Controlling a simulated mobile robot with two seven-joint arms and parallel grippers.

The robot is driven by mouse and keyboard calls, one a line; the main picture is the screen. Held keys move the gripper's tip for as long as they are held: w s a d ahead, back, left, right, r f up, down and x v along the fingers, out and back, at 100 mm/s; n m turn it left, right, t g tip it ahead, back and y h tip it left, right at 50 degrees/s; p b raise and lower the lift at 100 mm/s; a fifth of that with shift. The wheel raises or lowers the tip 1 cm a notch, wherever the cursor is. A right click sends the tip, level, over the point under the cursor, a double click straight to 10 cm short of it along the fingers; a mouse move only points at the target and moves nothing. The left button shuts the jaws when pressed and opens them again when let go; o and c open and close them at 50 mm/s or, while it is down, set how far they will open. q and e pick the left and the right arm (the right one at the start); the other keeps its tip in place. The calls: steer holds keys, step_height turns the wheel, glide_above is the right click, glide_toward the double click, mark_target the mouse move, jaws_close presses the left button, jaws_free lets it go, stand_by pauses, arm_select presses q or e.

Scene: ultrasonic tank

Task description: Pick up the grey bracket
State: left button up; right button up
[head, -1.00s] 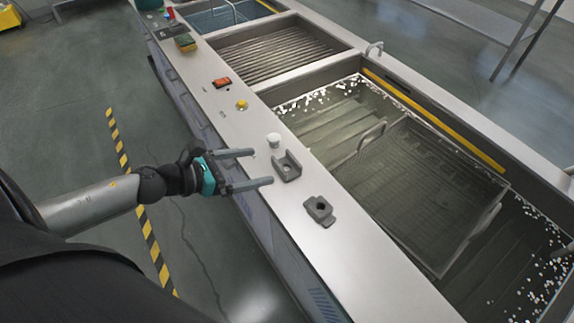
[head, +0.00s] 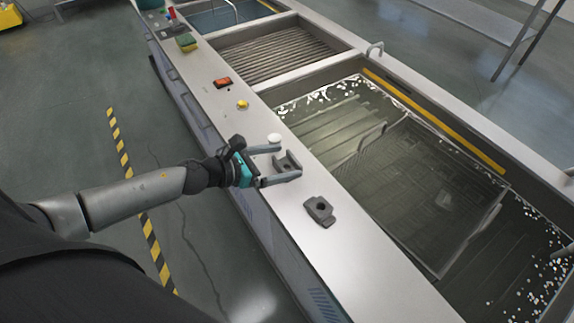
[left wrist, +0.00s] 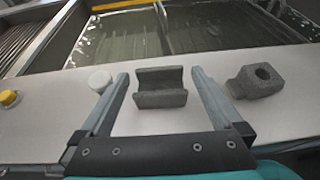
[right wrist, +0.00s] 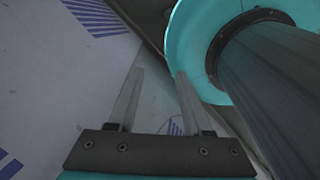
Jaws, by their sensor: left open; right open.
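The grey bracket (head: 285,161), a U-shaped channel piece, sits on the pale ledge of the tank in the head view. In the left wrist view the bracket (left wrist: 160,88) lies between the two fingers, with a gap on each side. My left gripper (head: 290,162) is open around it, not closed on it. The left gripper also shows in its own wrist view (left wrist: 160,73). My right gripper (right wrist: 160,73) is open and empty in the right wrist view. It is not seen in the head view.
A grey block with a hole (head: 320,210) sits right of the bracket on the ledge (head: 350,270). A white cap (head: 274,138) stands close to the left gripper's far finger. A yellow knob (head: 242,104) and red switch (head: 222,83) are farther along. The water tank (head: 400,180) lies behind.

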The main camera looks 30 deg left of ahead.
mark_target(293, 158)
arm_select(q)
steer(key=shift+x, duration=2.1)
steer(key=shift+a, duration=0.1)
steer(key=c, duration=1.3)
steer(key=shift+r, duration=0.1)
